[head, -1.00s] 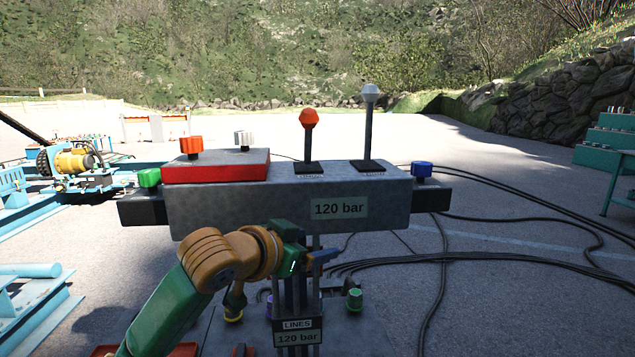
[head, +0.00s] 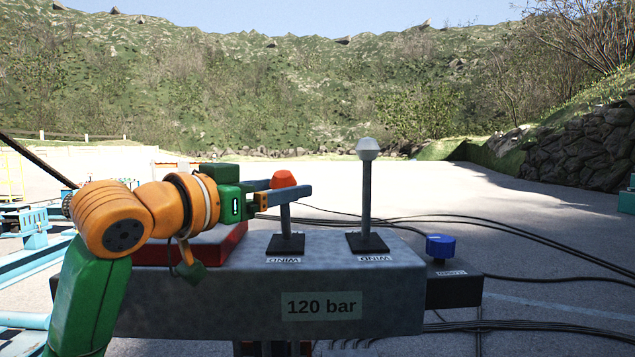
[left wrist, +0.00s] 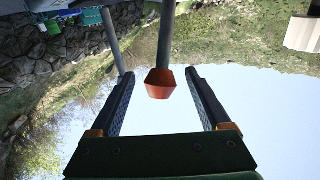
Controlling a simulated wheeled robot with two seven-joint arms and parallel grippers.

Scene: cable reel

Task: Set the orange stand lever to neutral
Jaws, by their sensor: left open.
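The orange-knobbed lever (head: 284,180) stands on the grey control box (head: 230,300). Its dark shaft looks nearly upright, and its base plate bears a WIND label. My left gripper (head: 305,190) is level with the orange knob, with its fingers pointing right in the head view and partly covering the lever top. In the left wrist view the orange knob (left wrist: 161,83) sits in the gap between the two open fingers (left wrist: 160,90), with space on both sides. A second lever with a white knob (head: 367,149) stands upright to the right. My right gripper is not in view.
A blue knob (head: 440,247) sits on the box's right side bracket. A red panel (head: 225,243) lies on the box's left top, partly behind my left arm. Black cables (head: 540,258) run over the ground to the right. Open pavement lies behind the box.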

